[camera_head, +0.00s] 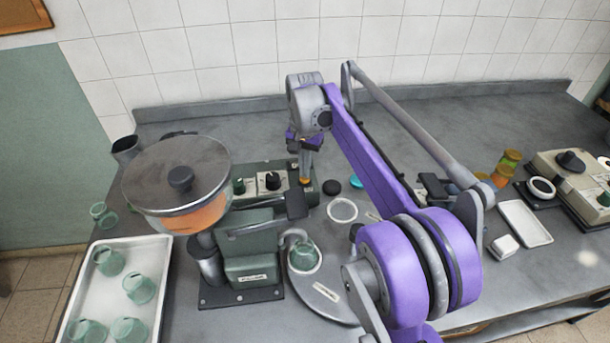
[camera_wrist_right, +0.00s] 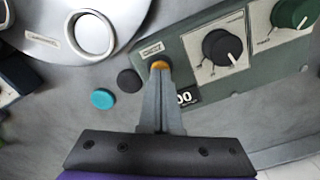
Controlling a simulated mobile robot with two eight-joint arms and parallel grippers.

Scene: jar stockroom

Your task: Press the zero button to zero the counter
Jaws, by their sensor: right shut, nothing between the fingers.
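The zero button (camera_wrist_right: 160,65) is a small orange-yellow knob at the corner of the green control box (camera_wrist_right: 240,80). In the head view the button (camera_head: 304,181) shows just under my right gripper (camera_head: 305,171). My right gripper (camera_wrist_right: 160,75) is shut and empty, pointing down, with its tips over or against the button; I cannot tell whether they touch or press it. The counter display (camera_wrist_right: 185,97) is partly hidden by the fingers; its visible digits read "00". My left gripper is not in view.
A black lid (camera_wrist_right: 128,80) and a teal lid (camera_wrist_right: 102,98) lie beside the box. A filling machine with a round hopper (camera_head: 178,172) stands left, near a white tray (camera_head: 75,290) of glass jars. Another jar (camera_head: 304,257) stands on the turntable. The back of the counter is clear.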

